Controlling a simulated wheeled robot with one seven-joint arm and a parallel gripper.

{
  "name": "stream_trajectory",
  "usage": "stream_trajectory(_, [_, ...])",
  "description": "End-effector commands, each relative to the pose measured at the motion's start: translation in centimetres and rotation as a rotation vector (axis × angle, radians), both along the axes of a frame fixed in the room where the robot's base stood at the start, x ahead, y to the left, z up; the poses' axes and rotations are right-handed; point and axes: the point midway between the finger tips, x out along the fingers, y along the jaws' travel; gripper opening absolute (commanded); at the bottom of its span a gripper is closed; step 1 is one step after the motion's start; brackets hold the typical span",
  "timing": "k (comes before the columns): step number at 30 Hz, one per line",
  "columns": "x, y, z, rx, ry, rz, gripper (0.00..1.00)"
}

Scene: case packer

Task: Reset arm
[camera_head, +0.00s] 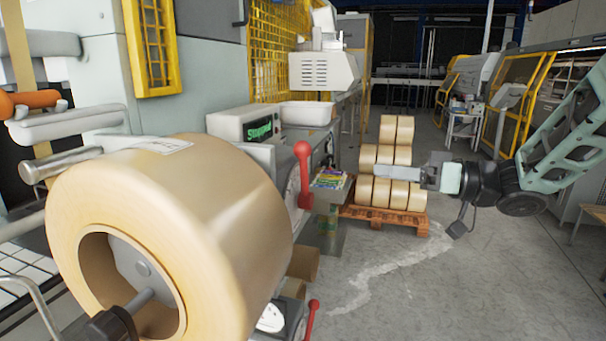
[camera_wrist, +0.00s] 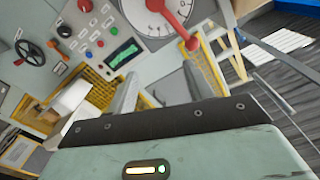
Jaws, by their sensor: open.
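My arm reaches in from the right of the head view, with my gripper (camera_head: 384,172) pointing left in front of the stacked rolls. The gripper is open and nothing shows between its fingers. In the wrist view my gripper (camera_wrist: 160,92) has its two grey fingers apart, with a machine panel beyond them. A large tan tape roll (camera_head: 200,215) sits on a spindle of the machine at the left of the head view. The gripper is well apart from this roll.
A display (camera_head: 262,130) reads "Stopped". A red-knobbed lever (camera_head: 304,172) stands right of the large roll. Stacked tape rolls (camera_head: 397,155) rest on a wooden pallet (camera_head: 412,222) behind my gripper. Grey floor (camera_head: 470,285) is clear at the lower right.

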Motion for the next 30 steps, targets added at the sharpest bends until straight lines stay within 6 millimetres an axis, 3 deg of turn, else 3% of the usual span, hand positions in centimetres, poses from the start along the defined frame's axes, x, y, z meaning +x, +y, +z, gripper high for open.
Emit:
stream_trajectory(1, [0.6, 1.6, -0.7, -0.055, -0.019, -0.065, 0.52])
stream_trajectory(6, [1.7, 4.5, -3.9, -0.29, -0.015, -0.301, 0.52])
stream_trajectory(11, [-0.7, 5.6, -8.1, -0.548, 0.079, -0.435, 0.52])
stream_trajectory(14, [-4.0, 5.8, -11.0, -0.719, 0.171, -0.461, 0.52])
stream_trajectory(17, [-8.8, 5.8, -13.9, -0.896, 0.284, -0.439, 0.52])
stream_trajectory(21, [-17.1, 5.3, -17.2, -1.124, 0.455, -0.331, 0.52])
stream_trajectory(25, [-23.8, 4.7, -18.7, -1.269, 0.583, -0.2, 0.52])
stream_trajectory(27, [-26.4, 4.4, -19.1, -1.318, 0.632, -0.143, 0.52])
stream_trajectory(30, [-28.5, 4.2, -19.2, -1.355, 0.672, -0.09, 0.52])
